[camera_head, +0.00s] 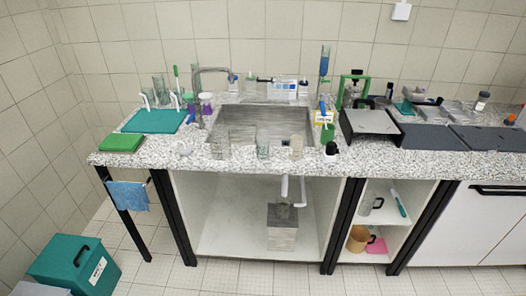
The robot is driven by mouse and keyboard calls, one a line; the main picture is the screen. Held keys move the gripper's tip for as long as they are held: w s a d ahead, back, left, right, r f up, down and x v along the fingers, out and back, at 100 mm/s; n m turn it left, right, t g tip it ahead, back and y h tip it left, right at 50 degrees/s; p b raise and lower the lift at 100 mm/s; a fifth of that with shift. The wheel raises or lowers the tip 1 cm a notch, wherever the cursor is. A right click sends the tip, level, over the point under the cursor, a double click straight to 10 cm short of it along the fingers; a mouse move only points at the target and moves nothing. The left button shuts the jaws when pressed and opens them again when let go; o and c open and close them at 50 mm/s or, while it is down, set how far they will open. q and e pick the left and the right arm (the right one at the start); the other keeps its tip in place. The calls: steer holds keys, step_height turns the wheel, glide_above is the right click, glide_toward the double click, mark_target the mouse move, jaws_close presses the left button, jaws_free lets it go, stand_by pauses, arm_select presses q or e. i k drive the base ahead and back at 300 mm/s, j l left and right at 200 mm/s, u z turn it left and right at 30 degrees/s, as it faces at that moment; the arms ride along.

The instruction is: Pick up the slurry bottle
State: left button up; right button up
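No label shows which vessel is the slurry bottle. A beige, cloudy cylindrical vessel (297,147) stands upright at the front right edge of the sink. A small dark-topped bottle (331,149) stands to its right at the counter's front edge. A pale jar with a dark lid (482,101) stands at the back right of the counter. A slim dark bottle (389,91) stands farther left at the back. Neither of my grippers is in view.
The speckled counter (390,160) holds a sink (262,122), clear glassware (262,149), a teal drying mat (154,121), a green pad (122,142), a green-framed device (353,90) and dark flat units (425,137). A teal bin (75,268) stands on the floor.

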mark_target(295, 150)
steer(key=i+j+u, duration=0.2)
steer(key=i, duration=0.35)
steer(key=i+j+u, duration=0.25)
steer(key=i, duration=0.3)
steer(key=l, duration=0.1)
